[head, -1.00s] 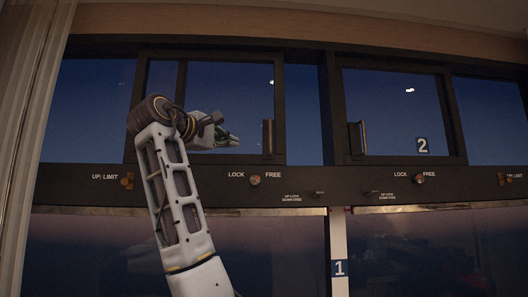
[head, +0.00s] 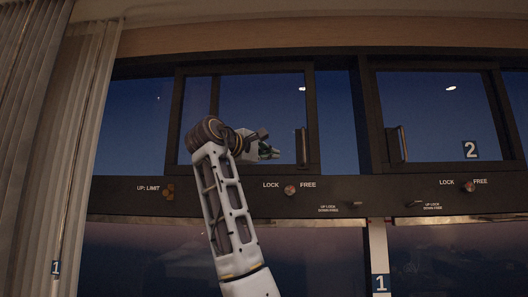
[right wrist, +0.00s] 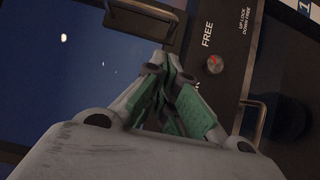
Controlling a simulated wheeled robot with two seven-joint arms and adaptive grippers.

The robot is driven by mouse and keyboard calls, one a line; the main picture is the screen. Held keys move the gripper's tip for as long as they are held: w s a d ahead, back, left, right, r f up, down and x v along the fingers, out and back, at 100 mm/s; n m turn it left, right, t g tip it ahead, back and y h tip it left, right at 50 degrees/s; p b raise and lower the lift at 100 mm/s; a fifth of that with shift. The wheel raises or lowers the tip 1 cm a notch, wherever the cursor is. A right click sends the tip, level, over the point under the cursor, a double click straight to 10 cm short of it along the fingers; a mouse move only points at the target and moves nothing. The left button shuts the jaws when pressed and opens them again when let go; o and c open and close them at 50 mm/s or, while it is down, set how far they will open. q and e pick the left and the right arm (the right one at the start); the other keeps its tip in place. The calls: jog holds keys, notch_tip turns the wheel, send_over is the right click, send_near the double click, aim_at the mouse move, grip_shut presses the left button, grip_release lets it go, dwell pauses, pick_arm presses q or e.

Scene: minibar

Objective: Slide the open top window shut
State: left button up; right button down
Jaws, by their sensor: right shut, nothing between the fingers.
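The top left window pane (head: 250,100) has a dark frame and a vertical handle (head: 302,146) on its right side. A vertical bar shows behind the pane's left part, and a strip of sky (head: 337,115) lies between its right edge and the post. My right gripper (head: 274,152) is in front of the pane, left of the handle, shut and empty. In the right wrist view, my shut green-padded fingers (right wrist: 170,72) are below the handle (right wrist: 148,10), with a visible space between. My left gripper is not in view.
The right pane (head: 435,105), marked 2, has its own handle (head: 398,144). Below the panes runs a dark rail with a LOCK/FREE knob (head: 290,189) and a small lever (head: 345,205). A pale curtain (head: 45,140) hangs at the left.

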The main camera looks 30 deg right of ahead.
jog(key=p, duration=0.2)
send_near(292, 158)
jog(key=f, duration=0.1)
pick_arm(q)
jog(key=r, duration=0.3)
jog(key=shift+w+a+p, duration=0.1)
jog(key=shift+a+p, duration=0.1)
jog(key=shift+p, duration=0.15)
pick_arm(e)
jog(key=d, duration=0.1)
jog(key=s+d, duration=0.1)
jog(key=d, duration=0.1)
jog(key=s+d, duration=0.1)
jog(key=shift+d+f, duration=0.1)
jog(key=shift+d, duration=0.15)
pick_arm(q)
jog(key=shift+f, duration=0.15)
pick_arm(e)
jog(key=shift+s+d, duration=0.1)
jog(key=shift+s, duration=0.1)
